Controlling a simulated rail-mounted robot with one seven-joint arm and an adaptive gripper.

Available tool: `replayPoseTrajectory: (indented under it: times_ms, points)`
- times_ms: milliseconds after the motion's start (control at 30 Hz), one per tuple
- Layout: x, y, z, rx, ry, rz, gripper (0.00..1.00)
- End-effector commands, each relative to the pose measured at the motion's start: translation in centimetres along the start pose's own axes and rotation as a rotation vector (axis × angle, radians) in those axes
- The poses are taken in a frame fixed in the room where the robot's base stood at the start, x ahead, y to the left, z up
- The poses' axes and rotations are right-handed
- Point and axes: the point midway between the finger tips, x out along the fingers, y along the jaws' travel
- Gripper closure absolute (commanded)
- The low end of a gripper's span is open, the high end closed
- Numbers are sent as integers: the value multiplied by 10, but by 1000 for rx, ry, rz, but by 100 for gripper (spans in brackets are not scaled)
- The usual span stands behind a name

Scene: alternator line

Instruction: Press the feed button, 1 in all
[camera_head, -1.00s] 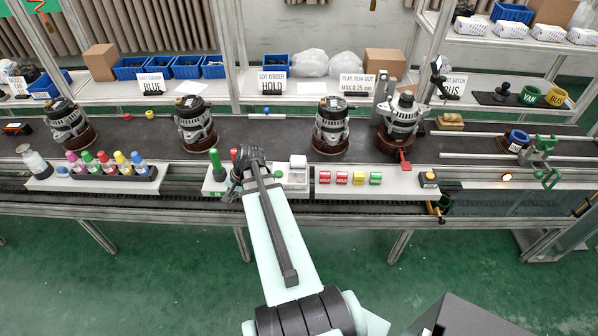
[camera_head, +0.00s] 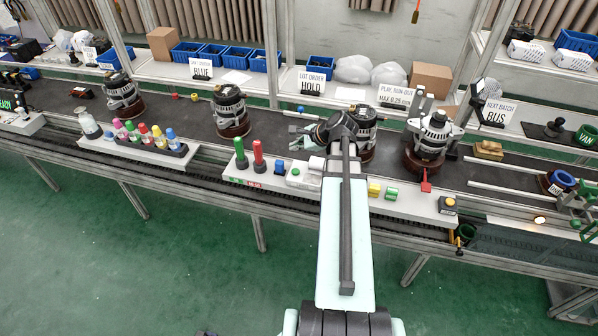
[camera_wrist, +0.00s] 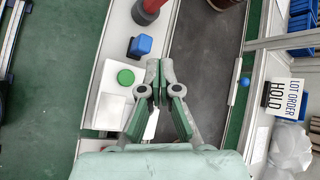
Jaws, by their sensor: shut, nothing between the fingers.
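A round green button (camera_head: 295,171) sits on a white plate on the front ledge. It also shows in the wrist view (camera_wrist: 126,76), left of my fingers. A yellow button on a dark box (camera_head: 447,203) stands at the ledge's right end. No readable label shows which one is the feed button. My gripper (camera_wrist: 159,72) is shut and empty, apart from the green button and to its right in the wrist view. In the head view my gripper (camera_head: 303,139) is above the belt, behind the green button; my arm partly covers the area to its right.
A blue cube (camera_head: 279,169), a red stamp (camera_head: 258,152) and a green stamp (camera_head: 240,152) stand left of the green button. An alternator (camera_head: 364,125) is close to my wrist, partly hidden; another (camera_head: 430,140) stands further right. Yellow and green blocks (camera_head: 391,193) lie on the ledge.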

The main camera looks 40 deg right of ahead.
Motion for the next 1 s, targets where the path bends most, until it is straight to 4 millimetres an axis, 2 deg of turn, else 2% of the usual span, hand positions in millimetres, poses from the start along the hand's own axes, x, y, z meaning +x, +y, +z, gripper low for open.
replayPoseTrajectory:
  times_ms: [533, 1000]
  points:
    - [6, 5, -5, 0, 1, 1, 100]
    - [45, 33, -33, -1, 2, 0, 100]
